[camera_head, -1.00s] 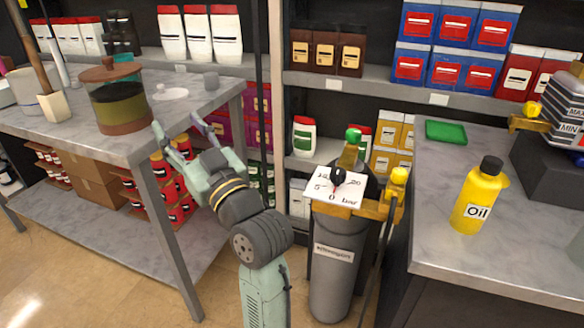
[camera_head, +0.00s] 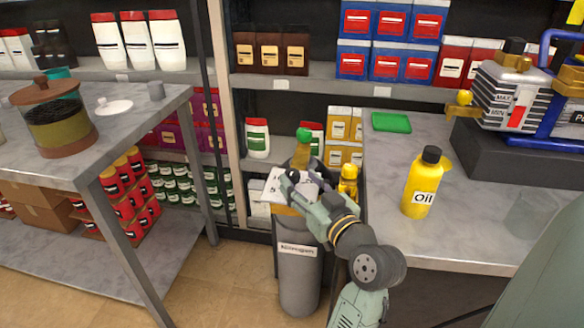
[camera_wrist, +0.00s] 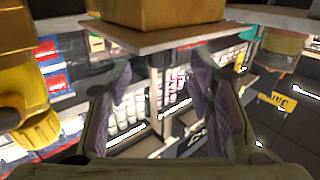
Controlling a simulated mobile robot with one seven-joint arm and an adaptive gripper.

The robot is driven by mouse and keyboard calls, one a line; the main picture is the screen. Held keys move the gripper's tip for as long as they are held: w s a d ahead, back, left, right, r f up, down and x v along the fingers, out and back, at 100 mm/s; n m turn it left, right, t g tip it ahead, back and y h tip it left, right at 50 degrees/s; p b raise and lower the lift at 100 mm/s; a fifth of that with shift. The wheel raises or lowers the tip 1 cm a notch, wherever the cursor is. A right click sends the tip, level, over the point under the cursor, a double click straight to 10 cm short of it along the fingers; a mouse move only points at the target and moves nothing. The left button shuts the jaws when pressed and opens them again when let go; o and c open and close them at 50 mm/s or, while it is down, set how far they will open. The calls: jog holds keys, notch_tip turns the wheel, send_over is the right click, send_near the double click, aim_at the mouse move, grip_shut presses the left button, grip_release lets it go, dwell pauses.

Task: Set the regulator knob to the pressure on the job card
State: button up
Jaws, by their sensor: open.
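The grey nitrogen cylinder (camera_head: 298,268) stands in the gap left of the right-hand counter. On top is a brass regulator (camera_head: 304,156) with a green cap (camera_head: 304,134). Its white dial plate (camera_head: 272,188) is mostly covered by my gripper (camera_head: 302,178), so the black knob and scale cannot be read now. My open fingers are at the dial; contact cannot be told. In the wrist view, my gripper (camera_wrist: 161,76) is open, with nothing clearly between the fingers. A plate edge and yellow-brass body (camera_wrist: 160,12) lie just above them. No job card is recognisable.
A yellow oil bottle (camera_head: 422,184) stands on the right counter (camera_head: 390,210), with a green tray (camera_head: 391,122) and the pump (camera_head: 515,95) behind. A steel table (camera_head: 150,120) with a lidded jar (camera_head: 58,120) is at left. Stocked shelves (camera_head: 300,84) stand behind the cylinder.

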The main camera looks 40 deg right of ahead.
aim_at(295, 177)
jog(key=shift+w+d+p, duration=0.25)
jog(key=shift+w, duration=0.9)
jog(key=shift+w+d+p, duration=0.2)
jog(key=shift+w+p, duration=0.05)
jog(key=shift+w, duration=0.9)
jog(key=shift+c, duration=0.2)
grip_shut()
jog(key=shift+h, duration=0.3)
